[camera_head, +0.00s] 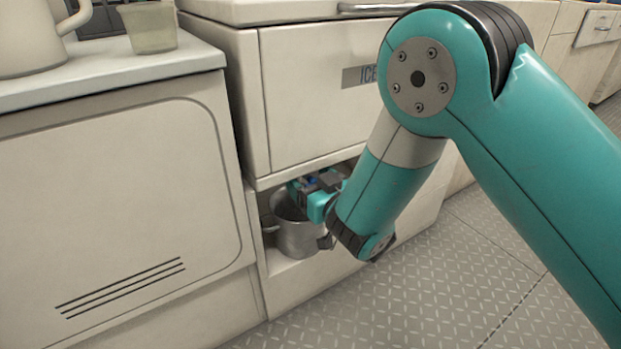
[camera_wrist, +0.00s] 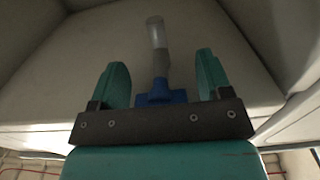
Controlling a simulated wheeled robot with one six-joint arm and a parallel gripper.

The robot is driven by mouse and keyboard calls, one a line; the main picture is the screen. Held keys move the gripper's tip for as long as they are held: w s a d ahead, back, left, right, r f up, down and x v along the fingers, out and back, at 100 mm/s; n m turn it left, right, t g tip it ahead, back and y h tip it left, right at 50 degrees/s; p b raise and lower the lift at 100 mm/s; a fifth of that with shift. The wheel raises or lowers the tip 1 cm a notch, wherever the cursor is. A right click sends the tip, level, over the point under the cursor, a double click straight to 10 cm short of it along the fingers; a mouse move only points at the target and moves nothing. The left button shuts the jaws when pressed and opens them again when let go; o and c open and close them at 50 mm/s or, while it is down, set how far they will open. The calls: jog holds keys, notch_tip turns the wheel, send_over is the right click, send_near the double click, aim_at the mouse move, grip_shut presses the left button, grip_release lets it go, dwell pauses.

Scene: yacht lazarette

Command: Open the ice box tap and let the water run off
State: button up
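The ice box (camera_head: 310,110) is a cream cabinet with a grey label reading "ICE", partly covered by my arm. In the recess below it, the tap's blue handle (camera_head: 312,181) just shows. In the wrist view the blue handle (camera_wrist: 162,95) and a pale grey tube (camera_wrist: 156,35) lie between the two teal fingers of my gripper (camera_wrist: 160,62). The fingers are apart, with a gap visible on each side of the handle. In the head view my gripper (camera_head: 318,192) is in the recess, above a metal pot (camera_head: 297,236). No running water shows; the pot's inside is mostly hidden.
The recess has a low front lip (camera_head: 300,280). A cream locker (camera_head: 120,190) stands to the left, with a jug (camera_head: 28,38) and a translucent cup (camera_head: 150,28) on its counter. The diamond-plate floor (camera_head: 440,290) in front is clear.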

jog(key=c, duration=0.8)
jog(key=shift+n, duration=0.8)
jog(key=shift+c, duration=0.2)
jog(key=o, duration=0.9)
